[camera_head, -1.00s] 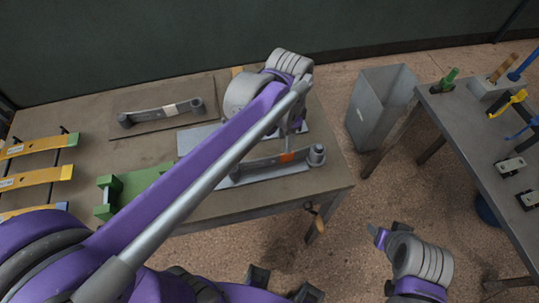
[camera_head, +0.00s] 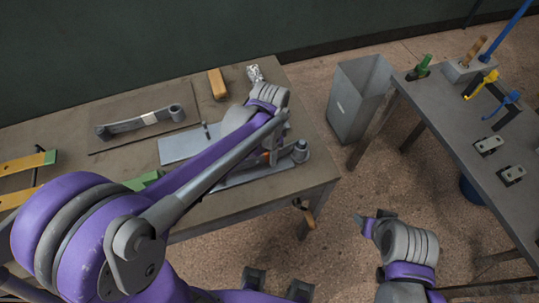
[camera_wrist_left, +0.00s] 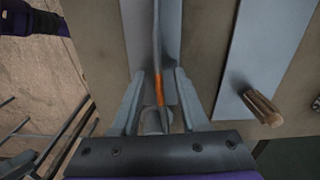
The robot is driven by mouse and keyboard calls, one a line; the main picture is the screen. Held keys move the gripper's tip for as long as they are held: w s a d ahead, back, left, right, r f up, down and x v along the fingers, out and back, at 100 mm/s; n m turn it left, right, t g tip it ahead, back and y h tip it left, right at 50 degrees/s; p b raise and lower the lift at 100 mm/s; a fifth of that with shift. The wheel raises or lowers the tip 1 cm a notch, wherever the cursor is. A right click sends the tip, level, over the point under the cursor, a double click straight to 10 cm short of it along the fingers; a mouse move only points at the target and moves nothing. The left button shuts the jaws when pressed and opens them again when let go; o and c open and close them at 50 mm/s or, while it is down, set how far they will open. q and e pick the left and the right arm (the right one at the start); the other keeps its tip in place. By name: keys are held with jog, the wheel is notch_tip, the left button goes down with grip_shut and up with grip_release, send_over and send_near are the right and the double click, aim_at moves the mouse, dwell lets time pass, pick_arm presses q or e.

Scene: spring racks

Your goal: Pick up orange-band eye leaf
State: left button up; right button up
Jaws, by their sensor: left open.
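The orange-band eye leaf is a grey spring strip (camera_head: 285,160) with an upright eye at its right end, on the near right part of the workbench. My left arm covers much of it in the head view. In the left wrist view the strip (camera_wrist_left: 157,45) runs between the fingers, with its orange band (camera_wrist_left: 160,88) in the gap. My left gripper (camera_wrist_left: 158,95) is open, one finger on each side of the leaf. My right gripper (camera_head: 368,225) is off to the right over the floor, its jaws unclear.
A white-band leaf (camera_head: 149,118) lies on a board at the back left. A grey plate (camera_head: 178,149) and a yellow block (camera_head: 217,84) share the bench. A metal bin (camera_head: 358,98) stands between this bench and the right-hand tool bench (camera_head: 450,125).

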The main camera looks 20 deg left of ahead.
pick_arm(q)
jog(key=shift+s+f, duration=0.1)
jog(key=shift+f, duration=0.05)
grip_shut()
dwell(1.4)
